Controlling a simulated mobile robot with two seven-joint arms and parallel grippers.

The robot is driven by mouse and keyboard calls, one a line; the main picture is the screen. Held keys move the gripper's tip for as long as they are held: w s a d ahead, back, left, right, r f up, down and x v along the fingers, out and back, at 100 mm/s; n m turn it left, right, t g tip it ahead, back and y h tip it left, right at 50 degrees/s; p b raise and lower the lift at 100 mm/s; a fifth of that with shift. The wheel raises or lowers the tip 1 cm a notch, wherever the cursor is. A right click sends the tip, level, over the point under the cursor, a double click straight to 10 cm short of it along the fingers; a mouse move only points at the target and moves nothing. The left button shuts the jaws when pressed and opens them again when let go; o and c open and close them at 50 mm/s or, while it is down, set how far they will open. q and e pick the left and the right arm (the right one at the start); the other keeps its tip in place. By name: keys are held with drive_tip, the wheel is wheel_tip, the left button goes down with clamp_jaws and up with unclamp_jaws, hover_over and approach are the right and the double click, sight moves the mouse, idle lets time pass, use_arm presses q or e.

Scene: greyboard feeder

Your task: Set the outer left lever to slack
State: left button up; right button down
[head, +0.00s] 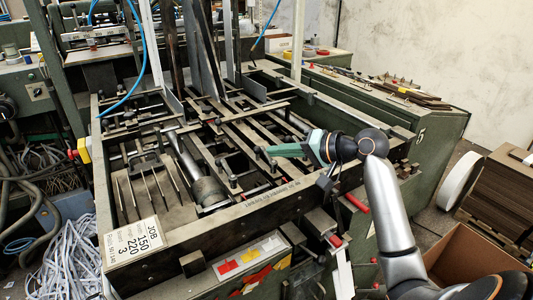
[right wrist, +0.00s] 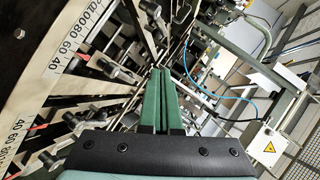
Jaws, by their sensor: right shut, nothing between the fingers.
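The green feeder machine (head: 258,203) fills the middle of the head view, with several dark metal bars and small clamp levers across its top. I cannot tell for sure which one is the outer left lever. My right gripper (head: 266,150) reaches in from the right, above the machine's bars. Its green fingers are shut together and empty. In the right wrist view the shut fingers (right wrist: 162,75) point along the bars. Small metal clamps, one of them a grey clamp (right wrist: 88,72), show left of the fingers, apart from them. My left gripper is not in view.
A job card (head: 131,240) lies on the machine's front left corner. A grey cylinder (head: 207,191) lies among the bars. A green cabinet (head: 437,125) stands at the right, with a cardboard box (head: 470,262) in front. White strips (head: 62,262) heap at the lower left.

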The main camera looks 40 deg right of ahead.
sight(228, 172)
drive_tip(key=w+a+f+p, duration=0.1)
drive_tip(key=w+a+f, duration=0.4)
drive_tip(key=w, duration=0.3)
drive_tip(key=shift+a, duration=0.7)
